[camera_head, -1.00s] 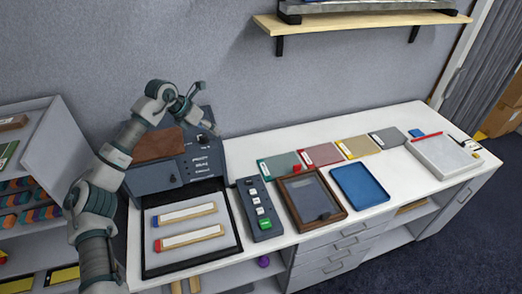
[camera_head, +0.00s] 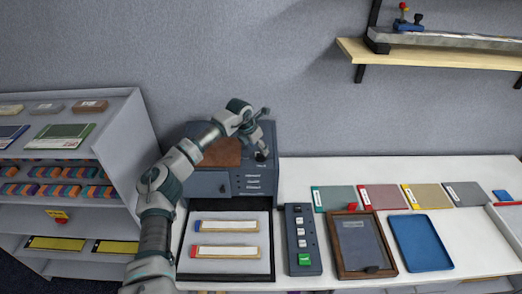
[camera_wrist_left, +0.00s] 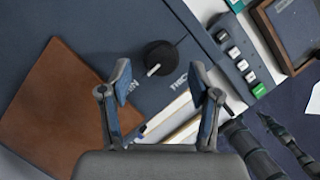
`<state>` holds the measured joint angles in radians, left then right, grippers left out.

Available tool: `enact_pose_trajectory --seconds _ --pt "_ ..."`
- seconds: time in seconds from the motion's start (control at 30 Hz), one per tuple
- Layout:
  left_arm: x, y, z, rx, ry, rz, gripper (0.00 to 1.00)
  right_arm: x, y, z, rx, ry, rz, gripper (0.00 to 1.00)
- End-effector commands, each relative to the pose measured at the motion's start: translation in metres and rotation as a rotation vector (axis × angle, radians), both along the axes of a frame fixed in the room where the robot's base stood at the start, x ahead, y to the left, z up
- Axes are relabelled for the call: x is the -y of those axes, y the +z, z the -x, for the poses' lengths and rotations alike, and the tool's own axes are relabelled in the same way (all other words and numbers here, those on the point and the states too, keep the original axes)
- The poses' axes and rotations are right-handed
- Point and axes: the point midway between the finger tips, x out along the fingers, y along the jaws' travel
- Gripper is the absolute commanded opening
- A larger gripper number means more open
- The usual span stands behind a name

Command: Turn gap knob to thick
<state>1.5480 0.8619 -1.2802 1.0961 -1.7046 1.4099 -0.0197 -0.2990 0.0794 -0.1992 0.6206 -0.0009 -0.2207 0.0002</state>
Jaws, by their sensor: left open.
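The gap knob is black and round with a white pointer mark; it shows in the left wrist view (camera_wrist_left: 161,56) and on top of the dark blue machine (camera_head: 208,184) in the head view (camera_head: 261,156). The pointer faces lower left in the wrist view, between partly hidden lettering on both sides; the right word begins "THIC". My left gripper (camera_wrist_left: 160,74) is open, its fingertips either side of the space just below the knob in that view. In the head view the gripper (camera_head: 259,142) hangs right above the knob. I cannot tell whether it touches. My right gripper is not in view.
A brown pad (camera_head: 222,152) lies on the machine's top. In front are a black-edged tray (camera_head: 228,277) with two strips, a button panel (camera_head: 303,240), a framed board (camera_head: 341,258) and a blue tray (camera_head: 421,243). A shelf unit (camera_head: 122,135) stands left.

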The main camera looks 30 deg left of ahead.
Motion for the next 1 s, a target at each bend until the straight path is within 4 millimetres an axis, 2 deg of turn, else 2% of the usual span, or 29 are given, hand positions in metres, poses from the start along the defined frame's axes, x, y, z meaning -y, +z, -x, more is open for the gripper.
enact_pose_trajectory --seconds 0.1,0.23,0.57,0.67,0.8,0.83,1.0 --pt "0.001 -0.016 -0.006 -0.001 0.001 0.0 0.62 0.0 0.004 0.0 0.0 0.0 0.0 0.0" --pt "0.004 -0.028 -0.012 -0.001 -0.001 -0.002 0.62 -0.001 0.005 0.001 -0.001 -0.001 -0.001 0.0" --pt "0.004 -0.033 -0.013 0.001 0.0 -0.002 0.62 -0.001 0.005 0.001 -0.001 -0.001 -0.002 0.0" --pt "0.004 -0.032 -0.013 0.0 -0.001 -0.001 0.42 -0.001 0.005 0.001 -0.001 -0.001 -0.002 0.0" --pt "0.003 -0.033 -0.013 0.0 0.0 0.0 0.07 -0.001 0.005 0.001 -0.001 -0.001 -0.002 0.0" --pt "0.003 -0.033 -0.013 0.0 0.0 0.0 0.03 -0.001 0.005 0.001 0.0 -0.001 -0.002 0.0" --pt "0.003 -0.033 -0.014 -0.001 0.004 -0.001 0.03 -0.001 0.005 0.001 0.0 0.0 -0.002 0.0"
